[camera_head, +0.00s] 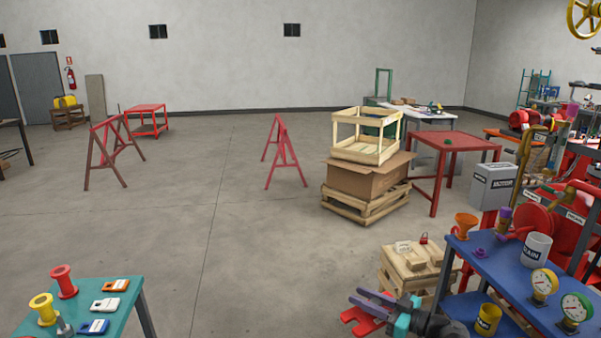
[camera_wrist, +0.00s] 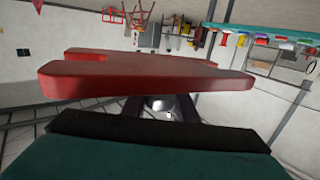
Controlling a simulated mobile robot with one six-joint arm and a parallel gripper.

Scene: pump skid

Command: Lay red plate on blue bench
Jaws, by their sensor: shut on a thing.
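The red plate (camera_head: 364,325) is in my gripper (camera_head: 376,306) at the bottom centre-right of the head view, in the air left of the blue bench. In the wrist view the red plate (camera_wrist: 145,82) spans the middle, a flat slab with a notched far side, and the dark jaws (camera_wrist: 160,122) are shut on its near part. The blue bench (camera_head: 497,281) stands at the lower right of the head view.
A yellow cup (camera_head: 487,320) sits on the bench's lower level. A wooden crate (camera_head: 394,272) with blocks and a red padlock stands behind my gripper. A teal table (camera_head: 128,288) with spools and tags is at lower left. The floor between is open.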

